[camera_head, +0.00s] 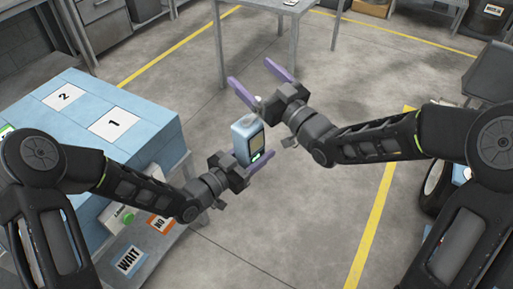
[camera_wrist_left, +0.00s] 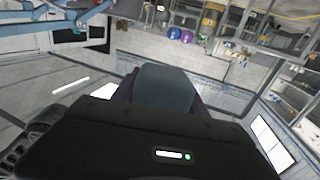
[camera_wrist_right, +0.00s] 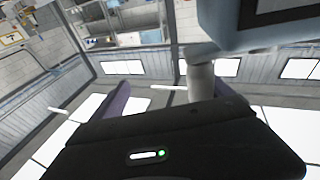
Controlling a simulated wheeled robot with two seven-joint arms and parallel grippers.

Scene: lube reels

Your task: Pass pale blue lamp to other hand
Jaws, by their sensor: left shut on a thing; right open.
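The pale blue lamp (camera_head: 246,136) is a small boxy thing with a dark panel on its face and a grey neck on top. My left gripper (camera_head: 254,166) is shut on its lower part and holds it in the air beside the blue-topped table. In the left wrist view the lamp (camera_wrist_left: 165,88) stands between the fingers. My right gripper (camera_head: 256,80) is open just above and to the right of the lamp, its purple fingers spread. In the right wrist view the lamp (camera_wrist_right: 255,30) looms at the upper right, its neck close to a finger; contact cannot be told.
A blue-topped table (camera_head: 150,125) with cards marked 1 and 2 stands at the left. A lower shelf with WAIT and NO signs (camera_head: 130,258) is in front of it. A grey table (camera_head: 275,8) stands at the back. The floor beneath the grippers is clear, with yellow lines.

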